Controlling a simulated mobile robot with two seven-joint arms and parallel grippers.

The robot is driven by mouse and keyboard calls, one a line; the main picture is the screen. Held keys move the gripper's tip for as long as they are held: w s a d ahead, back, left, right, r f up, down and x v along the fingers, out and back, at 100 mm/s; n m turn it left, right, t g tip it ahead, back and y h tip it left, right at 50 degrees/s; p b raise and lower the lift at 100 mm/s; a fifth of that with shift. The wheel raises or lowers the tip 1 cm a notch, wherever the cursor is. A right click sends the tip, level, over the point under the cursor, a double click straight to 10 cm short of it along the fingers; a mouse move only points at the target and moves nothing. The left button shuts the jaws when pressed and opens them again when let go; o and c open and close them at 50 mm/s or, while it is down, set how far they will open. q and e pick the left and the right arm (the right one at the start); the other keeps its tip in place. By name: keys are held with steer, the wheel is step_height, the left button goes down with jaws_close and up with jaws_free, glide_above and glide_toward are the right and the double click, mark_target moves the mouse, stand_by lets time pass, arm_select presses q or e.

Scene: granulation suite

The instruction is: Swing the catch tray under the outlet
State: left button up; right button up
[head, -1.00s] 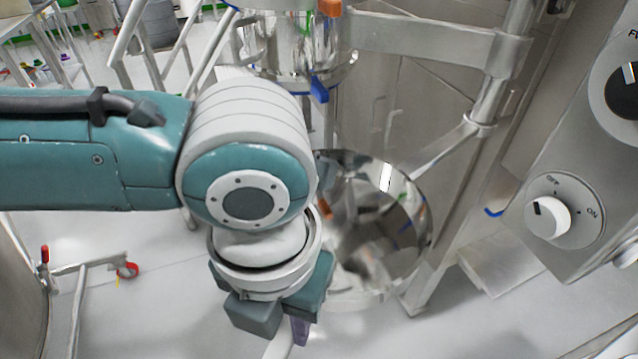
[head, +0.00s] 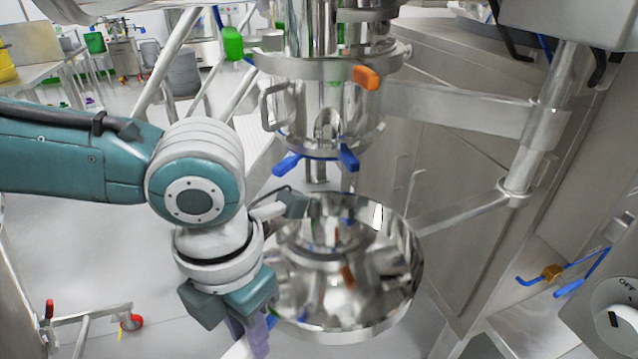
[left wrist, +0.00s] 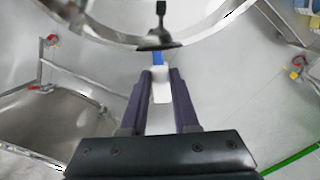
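The catch tray (head: 408,285) is a round, shiny metal bowl in the middle of the head view. The outlet (head: 325,125) is a steel cylinder with blue clamps, above the tray and slightly left of its middle in the picture; whether they line up is hard to tell. My left gripper (head: 252,342) is low at the tray's near left side. In the left wrist view its purple fingers (left wrist: 160,85) flank a white handle (left wrist: 161,92) closely and look shut on it. A blue piece leads from the handle toward the tray's rim (left wrist: 100,28). My right gripper is not in view.
A steel post (head: 545,130) with support arms stands right of the tray. A steel cabinet (head: 465,190) is behind it. A cart frame with a red caster (head: 131,322) is at lower left. A control box with a knob (head: 622,325) is at lower right.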

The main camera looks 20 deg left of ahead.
arm_select(q)
steer(key=o, duration=0.4)
steer(key=shift+r, duration=0.1)
step_height(320, 180, up, 10)
stand_by(0.4)
steer(key=shift+d, duration=0.1)
